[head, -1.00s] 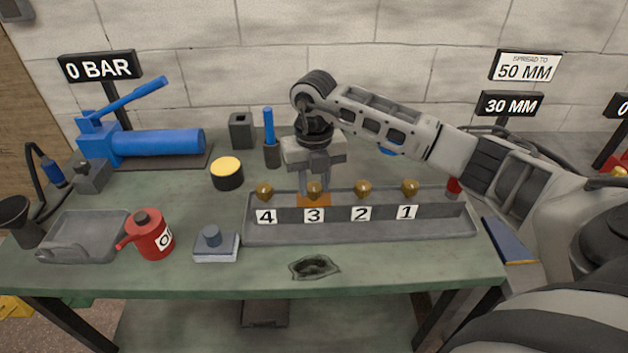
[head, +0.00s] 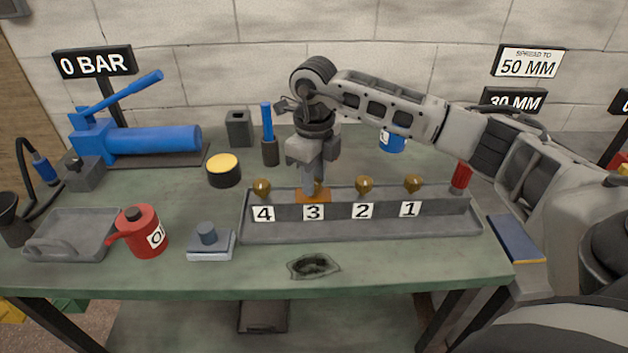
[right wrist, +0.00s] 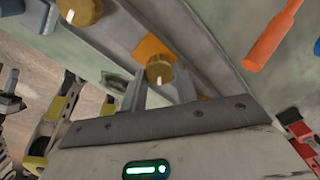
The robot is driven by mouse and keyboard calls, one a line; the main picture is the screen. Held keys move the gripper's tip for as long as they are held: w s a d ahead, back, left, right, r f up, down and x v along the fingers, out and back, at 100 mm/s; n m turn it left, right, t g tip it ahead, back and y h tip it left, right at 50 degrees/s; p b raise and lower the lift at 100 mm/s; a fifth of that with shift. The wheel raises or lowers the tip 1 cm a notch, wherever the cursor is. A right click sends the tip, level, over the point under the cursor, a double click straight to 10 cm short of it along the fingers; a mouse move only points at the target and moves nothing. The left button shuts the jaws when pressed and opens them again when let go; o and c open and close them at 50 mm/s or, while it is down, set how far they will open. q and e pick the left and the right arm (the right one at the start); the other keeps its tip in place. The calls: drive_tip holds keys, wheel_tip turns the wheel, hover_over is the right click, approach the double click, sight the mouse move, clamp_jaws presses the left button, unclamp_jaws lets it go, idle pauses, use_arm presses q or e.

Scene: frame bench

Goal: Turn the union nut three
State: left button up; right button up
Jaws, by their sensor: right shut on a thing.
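Several brass union nuts stand in a row along a grey tray (head: 430,228) with number plates 4, 3, 2 and 1. Union nut three (head: 318,188) is above plate 3 (head: 313,212), with an orange patch (head: 312,199) beside it. My right gripper (head: 311,192) reaches down on it from above and behind, and partly hides it. In the right wrist view the brass nut (right wrist: 159,70) sits between my two fingers, and my right gripper (right wrist: 160,82) is shut on it. The other nuts, four (head: 262,188), two (head: 364,185) and one (head: 413,183), stand free. My left gripper is not in view.
A red oil can (head: 139,232), a grey pan (head: 75,238) and a small block with a knob (head: 210,243) are at the left front. A blue pump (head: 150,140) and a yellow-topped tin (head: 223,170) are behind. A dark rag (head: 313,266) lies before the tray.

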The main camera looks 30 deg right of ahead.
drive_tip(key=n+b, duration=0.1)
drive_tip(key=n, duration=0.1)
drive_tip(key=shift+w+n, duration=0.1)
drive_tip(key=shift+n, duration=0.3)
drive_tip(key=n+b, duration=0.1)
drive_tip(key=n, duration=0.2)
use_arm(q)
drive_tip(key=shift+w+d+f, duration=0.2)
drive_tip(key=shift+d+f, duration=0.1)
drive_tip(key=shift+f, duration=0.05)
use_arm(e)
drive_tip(key=shift+r+n, duration=0.1)
drive_tip(key=shift+n, duration=0.7)
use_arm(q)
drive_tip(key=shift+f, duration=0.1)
use_arm(e)
drive_tip(key=o, duration=1)
use_arm(q)
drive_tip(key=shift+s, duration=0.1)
drive_tip(key=shift+b, duration=0.3)
use_arm(e)
drive_tip(key=shift+r, duration=0.1)
